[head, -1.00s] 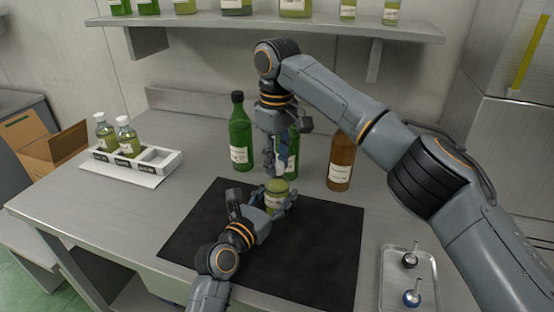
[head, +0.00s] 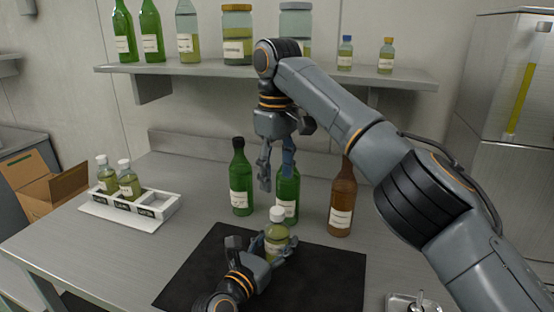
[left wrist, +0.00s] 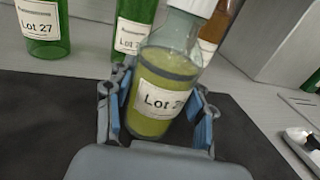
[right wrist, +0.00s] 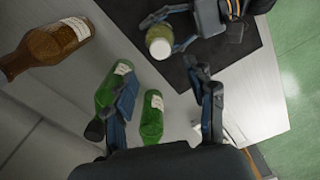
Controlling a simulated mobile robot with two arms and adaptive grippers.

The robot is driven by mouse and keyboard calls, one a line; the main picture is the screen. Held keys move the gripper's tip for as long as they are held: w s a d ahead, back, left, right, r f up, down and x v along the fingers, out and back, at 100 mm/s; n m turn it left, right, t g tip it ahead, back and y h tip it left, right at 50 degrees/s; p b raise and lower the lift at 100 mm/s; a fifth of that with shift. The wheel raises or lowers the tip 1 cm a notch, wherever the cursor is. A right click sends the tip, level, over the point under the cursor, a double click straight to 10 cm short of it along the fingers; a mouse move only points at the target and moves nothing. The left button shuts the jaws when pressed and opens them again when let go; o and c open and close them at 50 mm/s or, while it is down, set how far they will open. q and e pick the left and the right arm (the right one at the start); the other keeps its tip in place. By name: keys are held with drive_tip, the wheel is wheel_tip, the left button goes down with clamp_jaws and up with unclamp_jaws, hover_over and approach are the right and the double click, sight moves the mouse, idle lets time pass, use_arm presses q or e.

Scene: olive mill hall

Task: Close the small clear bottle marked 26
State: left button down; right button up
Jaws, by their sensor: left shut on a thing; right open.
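The small clear bottle (head: 273,246) stands above the black mat (head: 205,268), with yellow-green oil in it. A white cap (head: 277,214) sits on its neck. In the left wrist view the bottle (left wrist: 152,112) is slightly tilted; its label reads "Lot 2" and the last digit is unclear. My left gripper (head: 278,252) is shut around the bottle's body. My right gripper (head: 277,180) is open and empty, above the cap and apart from it. In the right wrist view the capped bottle (right wrist: 163,38) lies beyond the open fingers.
Green bottles (head: 241,180) (head: 287,196) and a brown bottle (head: 342,205) stand close behind the mat. A white rack (head: 155,207) with two capped bottles is at the left. A metal tray (head: 398,297) lies at the front right. A shelf (head: 215,74) of bottles hangs above.

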drive_tip(key=shift+r, duration=1.7)
use_arm(q)
drive_tip(key=shift+c, duration=2.1)
unclamp_jaws()
drive_tip(key=shift+s, duration=0.1)
drive_tip(key=v, duration=1.2)
drive_tip(key=shift+f, duration=0.1)
